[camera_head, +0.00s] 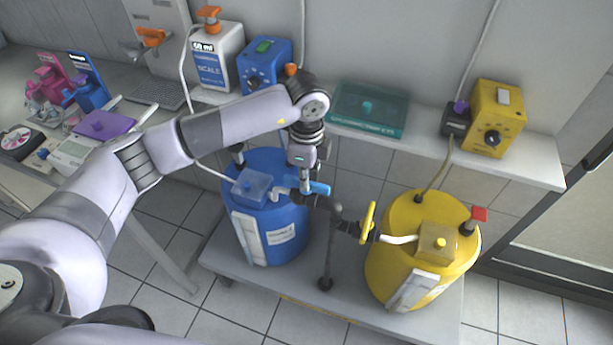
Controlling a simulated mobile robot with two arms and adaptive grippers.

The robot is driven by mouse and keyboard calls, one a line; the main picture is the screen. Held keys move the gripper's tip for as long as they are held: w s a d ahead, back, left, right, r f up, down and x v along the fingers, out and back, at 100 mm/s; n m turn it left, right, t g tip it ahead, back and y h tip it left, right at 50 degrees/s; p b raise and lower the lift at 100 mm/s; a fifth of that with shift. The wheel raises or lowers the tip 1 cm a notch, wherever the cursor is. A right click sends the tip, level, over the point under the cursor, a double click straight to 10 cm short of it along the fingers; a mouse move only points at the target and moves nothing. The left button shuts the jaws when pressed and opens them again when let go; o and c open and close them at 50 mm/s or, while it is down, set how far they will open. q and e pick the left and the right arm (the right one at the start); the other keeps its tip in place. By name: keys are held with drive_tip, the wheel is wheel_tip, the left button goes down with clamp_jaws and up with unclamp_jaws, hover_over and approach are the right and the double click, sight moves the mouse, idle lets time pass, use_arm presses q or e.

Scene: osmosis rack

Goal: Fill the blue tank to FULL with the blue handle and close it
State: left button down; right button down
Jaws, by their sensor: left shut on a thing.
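The blue tank (262,228) stands on a low grey rack, with a translucent blue box on its lid and a white level strip (243,238) on its front. I cannot read the level. The blue handle (319,188) sits on a valve at the tank's right, beside a dark vertical pipe. My left arm reaches over from the left, and its gripper (307,184) points down at the blue handle, shut on it. The gripper partly hides the handle and the valve. My right gripper is not in view.
A yellow tank (405,240) with a yellow handle (368,222) stands at the right on the same rack (340,305). A shelf behind holds a blue box (264,65), a yellow box (494,118) and a teal case (368,110). A cluttered bench is at left.

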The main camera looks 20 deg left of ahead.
use_arm(q)
drive_tip(key=c, duration=1.7)
unclamp_jaws()
drive_tip(key=shift+o, duration=0.2)
wheel_tip(320, 180, up, 12)
